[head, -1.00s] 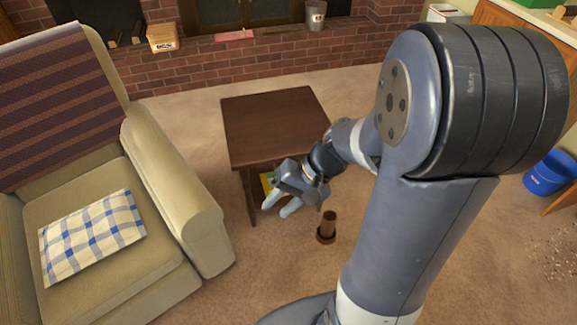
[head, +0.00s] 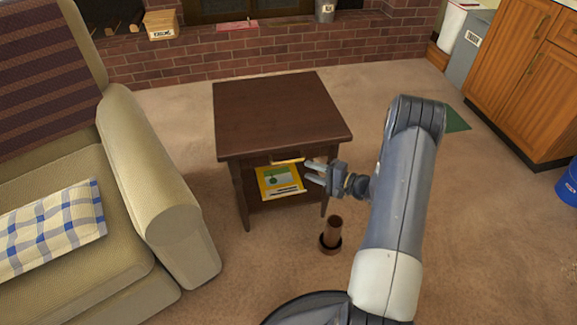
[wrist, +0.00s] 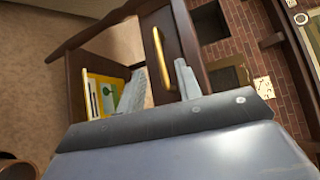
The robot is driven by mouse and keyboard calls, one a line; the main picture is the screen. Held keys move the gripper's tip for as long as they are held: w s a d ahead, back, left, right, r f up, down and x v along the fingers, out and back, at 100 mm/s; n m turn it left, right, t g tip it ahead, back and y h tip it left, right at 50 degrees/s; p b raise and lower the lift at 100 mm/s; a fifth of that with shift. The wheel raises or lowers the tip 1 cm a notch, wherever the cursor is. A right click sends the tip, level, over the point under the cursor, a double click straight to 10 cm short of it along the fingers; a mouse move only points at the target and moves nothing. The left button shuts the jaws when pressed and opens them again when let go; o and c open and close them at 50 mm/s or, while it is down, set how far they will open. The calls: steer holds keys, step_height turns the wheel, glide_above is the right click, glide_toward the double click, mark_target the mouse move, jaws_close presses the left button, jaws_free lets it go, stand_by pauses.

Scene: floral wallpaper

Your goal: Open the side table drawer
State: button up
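The dark brown side table (head: 280,115) stands on the carpet in the head view. Its drawer front is under the top, with a brass handle (head: 287,160); the drawer looks shut. In the wrist view the handle (wrist: 161,66) runs along the drawer front (wrist: 178,32), between my two fingers in the picture. My gripper (head: 313,172) is at the table's front right, its fingers spread apart and pointing left. It also shows in the wrist view (wrist: 160,68), open, with nothing visibly clamped. I cannot tell whether a finger touches the handle.
A yellow book (head: 279,181) lies on the table's lower shelf. A brown cylindrical object (head: 333,232) stands on the floor before the table. A beige armchair (head: 150,170) is close on the left. A brick hearth (head: 230,50) lies behind. Carpet is free to the right.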

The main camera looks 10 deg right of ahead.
mark_target(286, 161)
steer(key=b+x, duration=0.1)
steer(key=x, duration=0.4)
steer(key=b+x, duration=0.1)
steer(key=x, duration=0.4)
steer(key=shift+w+a+f, duration=0.1)
steer(key=shift+w+f, duration=0.2)
steer(key=shift+w, duration=0.15)
steer(key=shift+c, duration=0.2)
jaws_close()
